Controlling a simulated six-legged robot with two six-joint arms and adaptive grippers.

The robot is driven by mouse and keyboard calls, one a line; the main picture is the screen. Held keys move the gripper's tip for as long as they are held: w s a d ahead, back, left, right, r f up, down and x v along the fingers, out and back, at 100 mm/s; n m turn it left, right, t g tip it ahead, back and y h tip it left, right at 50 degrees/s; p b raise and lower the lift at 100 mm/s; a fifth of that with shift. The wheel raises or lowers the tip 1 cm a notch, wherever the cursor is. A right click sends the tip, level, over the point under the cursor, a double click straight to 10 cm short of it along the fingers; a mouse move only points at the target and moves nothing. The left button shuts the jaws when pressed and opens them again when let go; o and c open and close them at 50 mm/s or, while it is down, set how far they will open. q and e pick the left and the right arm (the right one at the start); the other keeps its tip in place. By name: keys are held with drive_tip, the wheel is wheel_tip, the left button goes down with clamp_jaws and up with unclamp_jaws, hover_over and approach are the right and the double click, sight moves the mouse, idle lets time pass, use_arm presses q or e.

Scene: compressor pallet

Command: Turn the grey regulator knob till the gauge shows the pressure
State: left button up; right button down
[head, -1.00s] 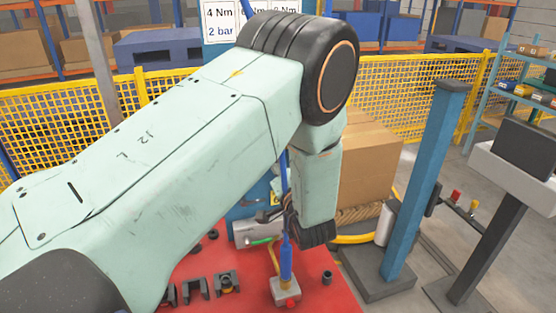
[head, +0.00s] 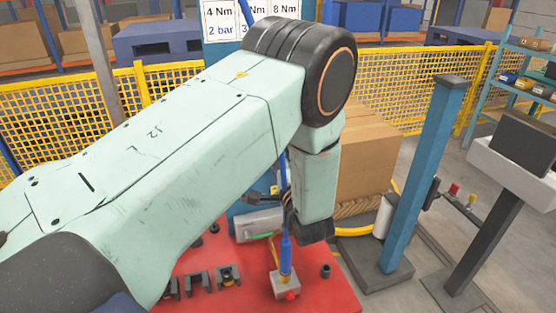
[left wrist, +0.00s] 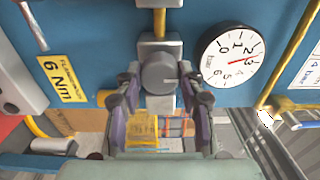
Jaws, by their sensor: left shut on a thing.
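In the left wrist view the grey regulator knob (left wrist: 158,70) sits in the middle of a blue panel, under a yellow pipe. My left gripper (left wrist: 161,83) is shut on the knob, with one finger on each side of it. The round white gauge (left wrist: 230,55) is to the right of the knob. Its red needle points right, close to the 3; the exact reading is hard to tell. In the head view my left arm comes in from the left and hides the knob and the gauge. My right gripper is in neither view now.
A white sign (head: 218,18) reads 4 Nm, 2 bar, partly covered by my arm. A yellow label (left wrist: 63,80) reads 6 Nm. A blue post (head: 428,180) stands right.

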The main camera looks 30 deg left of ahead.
use_arm(q)
drive_tip(key=shift+a+r, duration=0.1)
drive_tip(key=shift+r, duration=0.05)
drive_tip(key=o, duration=1.2)
drive_tip(key=shift+a, duration=0.2)
drive_tip(key=shift+d, duration=0.1)
drive_tip(key=shift+d, duration=0.1)
